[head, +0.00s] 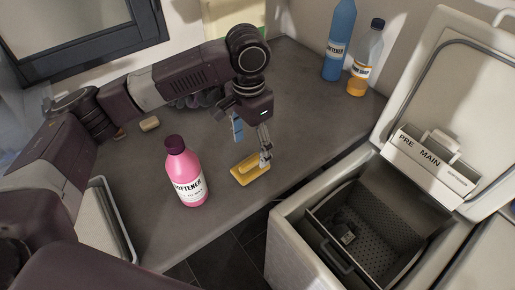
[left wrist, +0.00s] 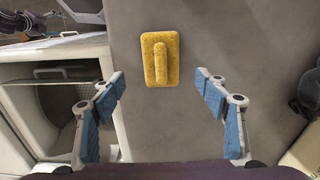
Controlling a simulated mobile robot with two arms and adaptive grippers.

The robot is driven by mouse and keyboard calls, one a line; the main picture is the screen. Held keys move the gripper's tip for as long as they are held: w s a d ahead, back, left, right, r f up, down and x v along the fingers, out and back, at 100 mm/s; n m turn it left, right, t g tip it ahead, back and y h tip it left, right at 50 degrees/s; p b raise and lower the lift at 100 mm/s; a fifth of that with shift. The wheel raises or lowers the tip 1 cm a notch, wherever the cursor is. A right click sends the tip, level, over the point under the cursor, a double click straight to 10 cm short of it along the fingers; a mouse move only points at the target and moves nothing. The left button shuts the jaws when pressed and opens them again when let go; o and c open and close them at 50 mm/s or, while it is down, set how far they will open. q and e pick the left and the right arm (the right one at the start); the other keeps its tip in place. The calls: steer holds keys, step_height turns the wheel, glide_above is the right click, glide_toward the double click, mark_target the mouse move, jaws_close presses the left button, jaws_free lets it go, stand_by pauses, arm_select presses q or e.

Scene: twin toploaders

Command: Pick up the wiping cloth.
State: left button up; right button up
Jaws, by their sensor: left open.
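The wiping cloth (head: 251,168) is a yellow rectangle with a raised ridge along its middle. It lies flat on the grey counter in the head view, right of the pink softener bottle (head: 185,172). In the left wrist view the cloth (left wrist: 160,58) is whole and unobstructed, ahead of the fingers. My left gripper (head: 252,145) is above the cloth with its blue-padded fingers spread. The left wrist view shows the open fingers (left wrist: 160,86) wider apart than the cloth, with nothing between them. My right gripper is not in view.
The grey counter (head: 235,215) has free room around the cloth. A blue softener bottle (head: 340,40) and a clear bottle with orange liquid (head: 366,60) stand at the back. An open toploader (head: 300,225) is at the right. A small beige block (head: 149,124) lies behind the pink bottle.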

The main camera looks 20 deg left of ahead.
mark_target(250, 162)
arm_select(q)
steer(key=shift+w+a, duration=0.15)
steer(key=shift+w, duration=0.05)
steer(key=shift+s+f, duration=0.25)
steer(key=shift+s, duration=0.05)
steer(key=shift+s+f+p, duration=0.25)
steer(key=shift+f+p, duration=0.05)
steer(key=shift+f, duration=0.3)
steer(key=shift+s+f+p, duration=0.2)
steer(key=shift+f+p, duration=0.1)
steer(key=shift+f, duration=0.3)
steer(key=f, duration=0.1)
steer(key=w+f, duration=0.1)
steer(key=f, duration=0.1)
steer(key=shift+p, duration=0.35)
steer(key=shift+s+f, duration=0.1)
steer(key=shift+f, duration=0.35)
steer(key=c, duration=1.1)
steer(key=shift+o, duration=0.2)
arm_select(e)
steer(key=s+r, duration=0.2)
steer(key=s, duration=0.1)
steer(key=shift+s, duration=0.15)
arm_select(q)
steer(key=shift+r, duration=0.1)
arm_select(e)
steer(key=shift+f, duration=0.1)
